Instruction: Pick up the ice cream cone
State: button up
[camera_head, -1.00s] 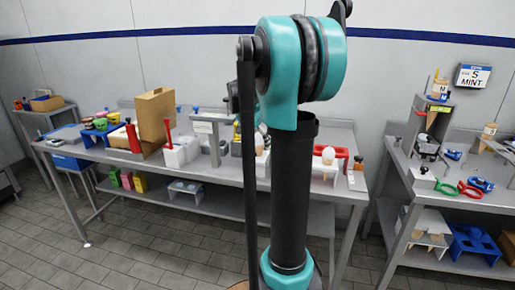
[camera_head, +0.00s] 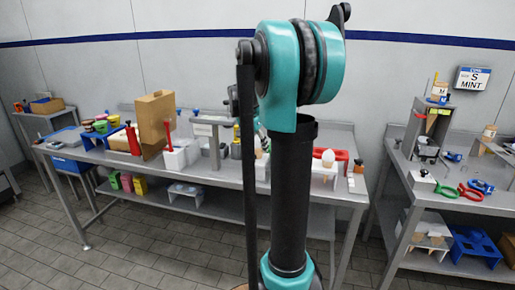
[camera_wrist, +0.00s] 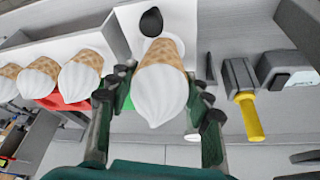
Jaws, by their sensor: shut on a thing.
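An ice cream cone (camera_wrist: 161,92) with white ice cream and a brown waffle cone is at the middle of the wrist view. My gripper (camera_wrist: 160,78) is around it, with a dark finger on each side, shut on it. A white holder panel (camera_wrist: 128,18) with a dark round spot is just behind the cone. I cannot tell if the cone still touches it. In the head view my arm hides the gripper and the held cone.
Several similar cones (camera_wrist: 80,74) stand in a row at the left of the wrist view, close to my gripper. A yellow-handled tool (camera_wrist: 250,115) and a grey block (camera_wrist: 287,68) are at the right. The long grey table (camera_head: 225,178) is crowded.

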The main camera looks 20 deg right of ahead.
notch_tip(320, 180, up, 20)
dwell(0.5)
jog(key=shift+f, duration=0.1)
dwell(0.4)
